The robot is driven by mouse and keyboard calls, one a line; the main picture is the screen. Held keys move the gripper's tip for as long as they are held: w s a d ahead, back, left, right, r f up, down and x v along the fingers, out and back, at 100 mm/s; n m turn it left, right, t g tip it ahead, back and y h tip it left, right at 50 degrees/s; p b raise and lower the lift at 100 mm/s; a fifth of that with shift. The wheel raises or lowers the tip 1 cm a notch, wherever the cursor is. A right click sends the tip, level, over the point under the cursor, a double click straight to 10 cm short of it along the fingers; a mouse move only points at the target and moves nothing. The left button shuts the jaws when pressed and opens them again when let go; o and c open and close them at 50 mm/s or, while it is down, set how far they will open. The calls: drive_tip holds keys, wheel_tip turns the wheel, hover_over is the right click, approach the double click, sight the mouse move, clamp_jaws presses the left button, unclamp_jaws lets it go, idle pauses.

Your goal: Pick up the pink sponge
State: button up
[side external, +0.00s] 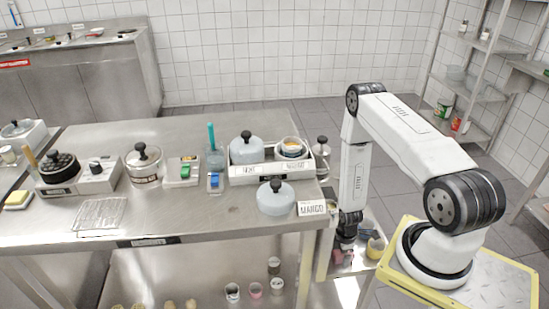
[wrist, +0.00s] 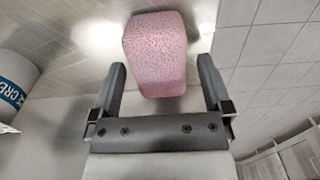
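The pink sponge (wrist: 155,45) shows at the top middle of the wrist view, a speckled block with rounded corners. My gripper (wrist: 163,78) is open, with one dark finger on each side of the sponge's near end. Nothing is clamped between the fingers. In the side view my gripper (side external: 346,237) points down beside the right end of the steel table, over a lower surface. A small pinkish patch (side external: 341,259) just below it looks like the sponge, partly hidden by the gripper.
A white tub with a blue label (wrist: 14,88) stands left of my gripper in the wrist view. The steel table (side external: 230,210), crowded with pots and a tray, stands close on the left.

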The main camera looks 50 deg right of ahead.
drive_tip(key=c, duration=1.3)
drive_tip(key=shift+r, duration=0.1)
drive_tip(key=shift+r, duration=4.9)
